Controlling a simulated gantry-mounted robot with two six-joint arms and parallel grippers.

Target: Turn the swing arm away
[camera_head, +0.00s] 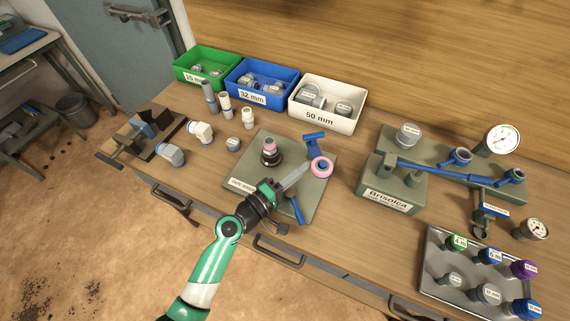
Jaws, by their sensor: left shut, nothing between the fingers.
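The tape station is a grey-green plate (245,168) on the bench. It carries a dark hub with a pink-and-grey fitting (269,150) standing in it, a blue arm piece (314,141), a pink tape ring (321,167) and a blue handle (298,210). I cannot tell for sure which blue part is the swing arm. My left gripper (303,169) is shut and empty over the plate, its tips close beside the pink ring; contact cannot be told. It hides part of the plate. My right gripper is not in view.
Green (207,76), blue (258,94) and white (325,119) bins stand behind. Loose fittings (200,132) lie left. The Brisolca manifold (390,196) with a blue bar (445,172) and gauges stands right. A tray (436,285) of capped fittings is front right.

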